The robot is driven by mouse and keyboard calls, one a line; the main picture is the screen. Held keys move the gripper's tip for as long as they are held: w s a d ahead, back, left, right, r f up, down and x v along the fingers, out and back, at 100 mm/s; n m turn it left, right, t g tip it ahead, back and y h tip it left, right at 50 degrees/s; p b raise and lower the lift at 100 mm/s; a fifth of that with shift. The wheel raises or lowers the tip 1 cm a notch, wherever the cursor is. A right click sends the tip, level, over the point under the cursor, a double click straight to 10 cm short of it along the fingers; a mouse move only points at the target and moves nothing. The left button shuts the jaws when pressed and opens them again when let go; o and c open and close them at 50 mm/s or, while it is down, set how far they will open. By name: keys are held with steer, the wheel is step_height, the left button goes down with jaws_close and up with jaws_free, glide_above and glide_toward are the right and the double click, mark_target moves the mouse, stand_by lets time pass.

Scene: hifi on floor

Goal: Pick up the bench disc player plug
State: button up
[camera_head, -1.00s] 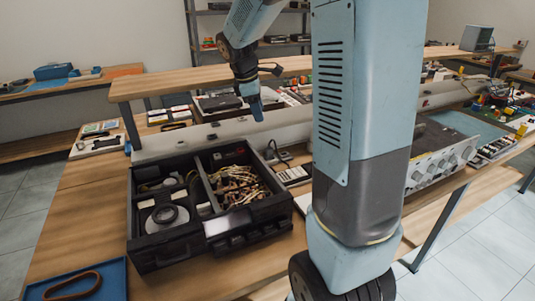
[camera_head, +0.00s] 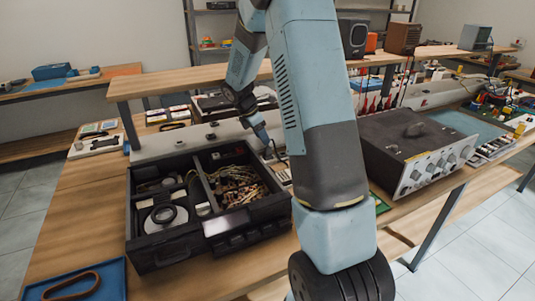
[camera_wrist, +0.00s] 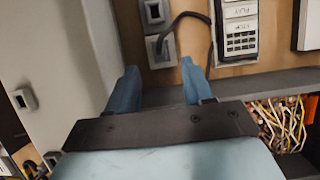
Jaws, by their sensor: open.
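In the wrist view, a small grey square plug or socket piece (camera_wrist: 161,51) with a black cord lies on the wood just beyond my fingertips; I take it for the disc player plug, but cannot tell plug from socket. My gripper (camera_wrist: 159,68) is open and empty, its two blue fingers on either side of and short of that piece. In the head view my gripper (camera_head: 264,139) is low behind the black case's right rear corner. The plug is mostly hidden there, with part of the dark cord (camera_head: 275,147) showing.
A second grey square piece (camera_wrist: 154,12) sits beyond the first. A pale keypad device (camera_wrist: 240,30) lies to its right. The black case (camera_head: 165,247) holding wires stands close by. A long pale trunking (camera_head: 165,143) runs behind. A grey instrument (camera_head: 400,150) stands right.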

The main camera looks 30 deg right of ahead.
mark_target(268, 148)
steer(key=shift+x, duration=3.7)
jaws_close()
